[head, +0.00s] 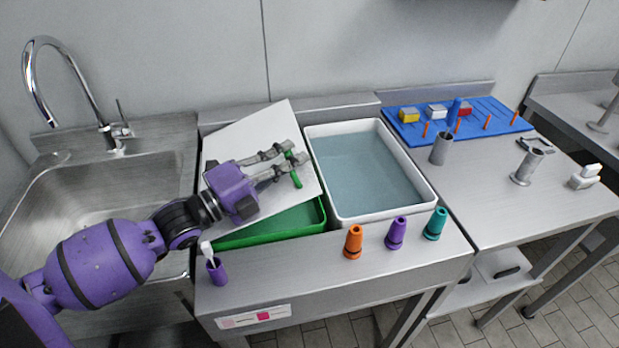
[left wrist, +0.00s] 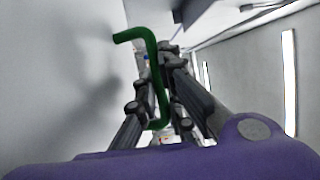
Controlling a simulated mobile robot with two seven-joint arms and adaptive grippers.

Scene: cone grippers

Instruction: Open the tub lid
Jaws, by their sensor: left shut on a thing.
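The tub lid (head: 235,140) is a white panel, tilted and askew over the green tub (head: 298,217). The tub's front right part shows uncovered; the lid hides the rest. A green bar handle (head: 296,181) is on the lid. My left gripper (head: 294,155) is shut on this handle, its fingers reaching across from the left. In the left wrist view the green handle (left wrist: 151,45) passes between the fingers of my left gripper (left wrist: 156,80), beside a pale flat surface. My right gripper is not in view.
A white-rimmed basin of water (head: 427,197) stands right of the lid. Orange (head: 353,243), purple (head: 396,233) and teal (head: 435,224) cones stand along the front edge. A purple cup (head: 217,272) with a white-headed tool is front left. A sink (head: 90,205) lies left.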

